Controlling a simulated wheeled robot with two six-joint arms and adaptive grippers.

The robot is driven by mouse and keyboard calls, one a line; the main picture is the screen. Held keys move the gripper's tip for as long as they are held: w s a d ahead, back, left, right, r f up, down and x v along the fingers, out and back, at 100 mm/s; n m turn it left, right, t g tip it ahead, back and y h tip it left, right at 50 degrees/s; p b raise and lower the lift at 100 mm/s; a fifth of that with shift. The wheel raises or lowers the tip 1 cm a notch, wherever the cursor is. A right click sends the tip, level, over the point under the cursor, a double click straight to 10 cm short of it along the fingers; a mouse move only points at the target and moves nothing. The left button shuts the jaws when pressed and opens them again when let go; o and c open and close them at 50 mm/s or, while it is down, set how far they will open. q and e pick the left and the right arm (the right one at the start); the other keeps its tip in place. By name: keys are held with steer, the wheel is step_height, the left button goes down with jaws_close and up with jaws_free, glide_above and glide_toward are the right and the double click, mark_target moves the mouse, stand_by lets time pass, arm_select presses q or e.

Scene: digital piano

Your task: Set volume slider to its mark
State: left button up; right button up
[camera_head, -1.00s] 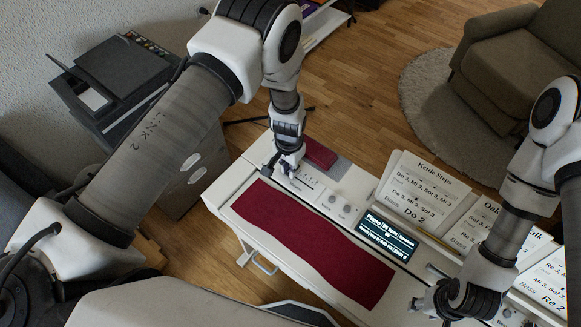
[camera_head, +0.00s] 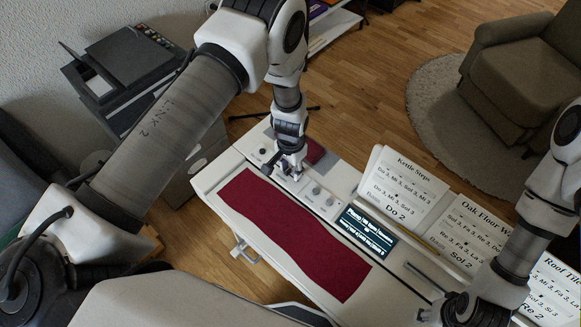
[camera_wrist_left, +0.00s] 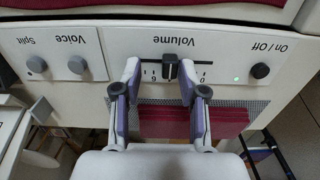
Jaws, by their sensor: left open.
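The volume slider (camera_wrist_left: 170,67) is a small dark knob on a short track under the "Volume" label, which appears upside down in the left wrist view. A few small figures stand near the track; I cannot make out which mark is meant. My left gripper (camera_wrist_left: 160,84) is open, with one finger on each side of the knob and gaps to it. In the head view my left gripper (camera_head: 283,172) is over the panel at the far left end of the digital piano (camera_head: 210,178), hiding the slider. My right gripper (camera_head: 447,312) is at the lower right; its fingers are unclear.
The on/off knob (camera_wrist_left: 260,71) with a green light and the voice knob (camera_wrist_left: 77,65) flank the slider. A dark red cloth (camera_head: 290,235) covers the keys. A lit display (camera_head: 368,230) and song sheets (camera_head: 402,187) stand along the piano's back.

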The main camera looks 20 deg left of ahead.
arm_select(q)
steer(key=shift+a+r, duration=0.2)
steer(key=shift+r, duration=0.15)
arm_select(e)
steer(key=shift+a+r, duration=0.1)
steer(key=shift+a, duration=0.05)
arm_select(q)
step_height(320, 180, up, 11)
steer(key=shift+d+r, duration=0.15)
steer(key=shift+d, duration=0.05)
